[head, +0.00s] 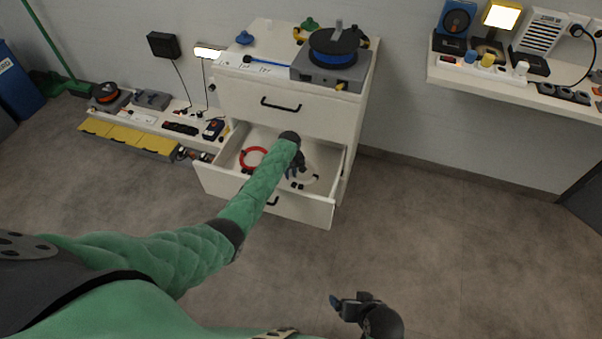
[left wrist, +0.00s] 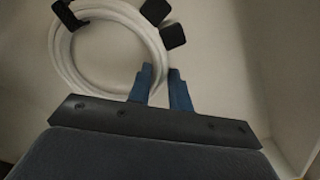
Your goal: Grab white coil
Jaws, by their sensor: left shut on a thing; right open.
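The white coil (left wrist: 66,62) lies in the open drawer (head: 322,221) of the white cabinet, and part of it shows in the head view (head: 312,179). Black end pieces sit on the coil in the left wrist view. My left gripper (head: 291,172) reaches down into the drawer, and its blue fingers (left wrist: 162,80) are close together at the near right side of the coil. They are shut on the coil's tube there. My arm hides part of the coil in the head view. My right gripper (head: 350,300) is open and empty over the floor.
A red coil (head: 253,157) lies in the same drawer, to the left. The drawer walls stand close around my left gripper. A blue and black reel (head: 334,47) is on the cabinet top. Low shelf items stand left; a wall shelf (head: 512,88) is at right. The floor at right is clear.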

